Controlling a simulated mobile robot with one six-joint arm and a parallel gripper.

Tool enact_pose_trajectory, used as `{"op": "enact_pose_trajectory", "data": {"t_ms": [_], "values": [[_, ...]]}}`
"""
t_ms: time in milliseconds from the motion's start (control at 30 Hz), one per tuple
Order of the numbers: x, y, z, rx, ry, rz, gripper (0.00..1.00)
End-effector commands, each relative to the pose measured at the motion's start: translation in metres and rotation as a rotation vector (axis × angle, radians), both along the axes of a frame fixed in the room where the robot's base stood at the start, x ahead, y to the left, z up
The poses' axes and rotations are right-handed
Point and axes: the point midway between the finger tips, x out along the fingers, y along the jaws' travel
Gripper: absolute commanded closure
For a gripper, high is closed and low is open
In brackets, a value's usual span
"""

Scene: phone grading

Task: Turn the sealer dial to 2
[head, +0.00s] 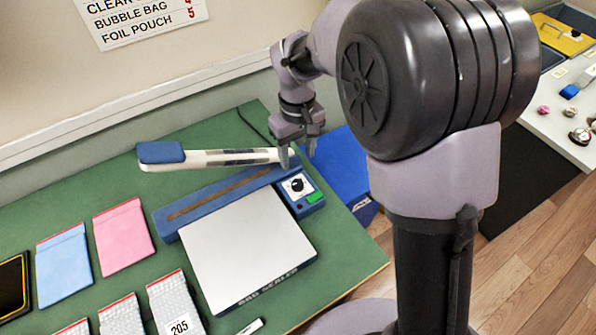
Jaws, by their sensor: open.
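The bag sealer (226,200) stands on the green table, with a blue body and its white lever arm (225,157) raised, ending in a blue handle. Its dial (297,185) is a black knob on a white plate at the right end, above a green switch. The knob's setting is too small to read. My gripper (298,160) points down just above and behind the dial, its two fingers apart and empty. It appears clear of the knob.
A white plate (247,247) lies in front of the sealer. Blue (63,268) and pink (123,237) pouches and several grey bubble bags (172,300) lie left and front. A wall sign (140,18) lists bag types with numbers. A blue bin (340,165) is right of the table.

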Motion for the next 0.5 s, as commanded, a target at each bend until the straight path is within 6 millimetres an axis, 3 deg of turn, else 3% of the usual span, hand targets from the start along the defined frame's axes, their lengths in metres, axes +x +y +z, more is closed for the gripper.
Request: {"op": "enact_pose_trajectory", "data": {"t_ms": [33, 200, 333, 500], "values": [[-0.001, 0.0, -0.021, -0.001, 0.003, 0.0, 0.47], [0.0, -0.001, -0.07, 0.0, 0.002, -0.002, 0.47], [0.0, -0.001, -0.095, 0.0, 0.0, -0.002, 0.47], [0.0, 0.0, -0.11, 0.0, 0.0, -0.003, 0.47]]}}
